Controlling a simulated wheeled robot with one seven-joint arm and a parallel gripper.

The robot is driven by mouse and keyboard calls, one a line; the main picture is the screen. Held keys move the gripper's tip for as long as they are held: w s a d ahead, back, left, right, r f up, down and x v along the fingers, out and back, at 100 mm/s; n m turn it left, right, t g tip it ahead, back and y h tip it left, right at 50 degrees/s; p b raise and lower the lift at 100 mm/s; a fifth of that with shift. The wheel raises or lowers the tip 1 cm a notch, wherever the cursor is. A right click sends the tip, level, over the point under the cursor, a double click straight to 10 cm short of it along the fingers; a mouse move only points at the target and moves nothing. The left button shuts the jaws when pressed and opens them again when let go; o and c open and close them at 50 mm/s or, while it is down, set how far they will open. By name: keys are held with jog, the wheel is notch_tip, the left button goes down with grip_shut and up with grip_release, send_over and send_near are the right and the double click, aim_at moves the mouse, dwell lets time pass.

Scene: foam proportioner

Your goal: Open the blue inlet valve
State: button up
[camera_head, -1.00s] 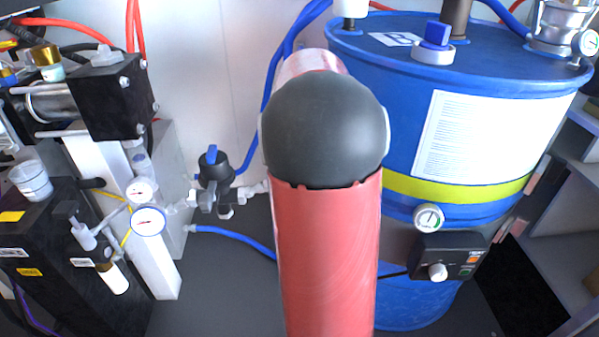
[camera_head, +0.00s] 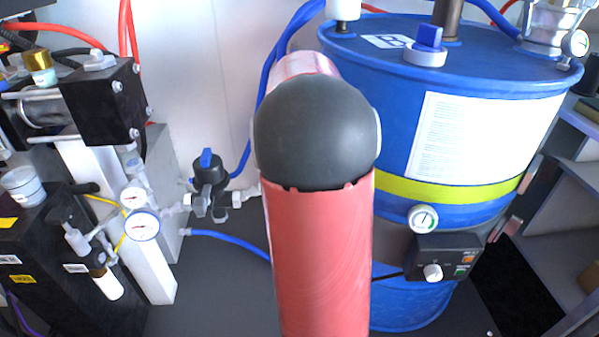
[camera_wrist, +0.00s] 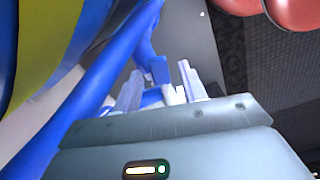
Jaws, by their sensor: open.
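In the head view a black valve body with a blue lever (camera_head: 207,158) sits on the pipework left of my arm. I cannot tell whether this is the inlet valve of the task. In the wrist view my gripper (camera_wrist: 162,88) is open, with its pale fingers apart. A small blue handle-like part (camera_wrist: 159,69) shows between and just beyond the fingertips, by a blue hose. I cannot tell whether the fingers touch it. In the head view my gripper is hidden behind my red arm.
A large blue drum (camera_head: 395,130) with a yellow band stands right of my arm; a black control box (camera_head: 447,257) sits low on its front. Pump equipment with gauges (camera_head: 142,224) stands at left. A blue hose (camera_head: 230,240) crosses the floor. Shelves (camera_head: 565,225) stand far right.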

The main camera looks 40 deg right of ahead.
notch_tip(320, 180, up, 8)
jog(key=shift+f+p, duration=0.15)
jog(key=shift+p, duration=0.15)
